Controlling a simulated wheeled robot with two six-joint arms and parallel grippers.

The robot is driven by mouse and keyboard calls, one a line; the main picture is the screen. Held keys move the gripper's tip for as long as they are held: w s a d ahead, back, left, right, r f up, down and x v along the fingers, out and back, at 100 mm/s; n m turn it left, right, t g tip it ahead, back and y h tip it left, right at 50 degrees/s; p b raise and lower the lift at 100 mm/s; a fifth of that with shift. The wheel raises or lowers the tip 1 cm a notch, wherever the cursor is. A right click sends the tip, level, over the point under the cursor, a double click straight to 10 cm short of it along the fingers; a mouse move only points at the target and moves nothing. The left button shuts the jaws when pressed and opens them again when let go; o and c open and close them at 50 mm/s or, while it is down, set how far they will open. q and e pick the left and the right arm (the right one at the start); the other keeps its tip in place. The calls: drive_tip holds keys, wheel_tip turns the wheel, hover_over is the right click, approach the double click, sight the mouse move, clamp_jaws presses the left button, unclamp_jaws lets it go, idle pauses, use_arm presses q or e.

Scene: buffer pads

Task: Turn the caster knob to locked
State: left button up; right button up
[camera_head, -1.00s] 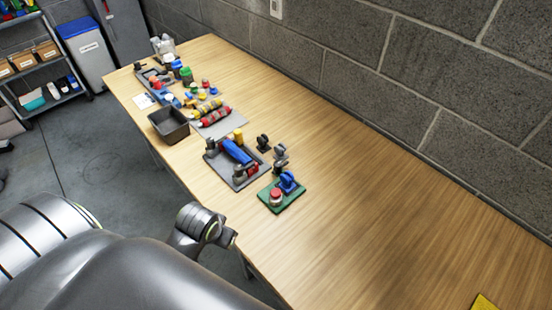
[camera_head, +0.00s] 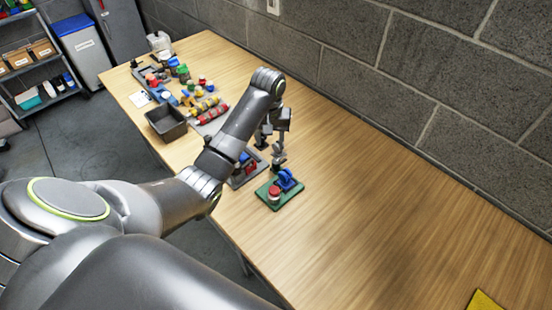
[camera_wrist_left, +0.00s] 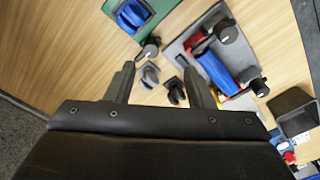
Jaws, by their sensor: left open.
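A small grey caster-like piece (camera_wrist_left: 150,76) and a small black one (camera_wrist_left: 176,92) stand on the table. A dark round knob (camera_wrist_left: 151,48) is just beyond the grey piece. I cannot tell which is the caster knob or its setting. My left gripper (camera_head: 272,142) is over these pieces in the head view, partly hiding them. In the left wrist view its open, empty fingers (camera_wrist_left: 160,72) straddle the grey and black pieces, seen from above. My right gripper is not in view.
A green board (camera_head: 291,200) with a blue part and red button lies nearby. A grey tray (camera_wrist_left: 185,40) holds a blue cylinder and black knobs. An open dark bin (camera_head: 160,118) stands farther left. The table's right side is mostly clear, except a yellow pad (camera_head: 484,300).

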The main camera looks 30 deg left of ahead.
use_arm(q)
wheel_tip(320, 180, up, 4)
hover_over(276, 161)
drive_tip(key=shift+n, duration=0.4)
wheel_tip(276, 161, down, 17)
drive_tip(key=b, duration=0.4)
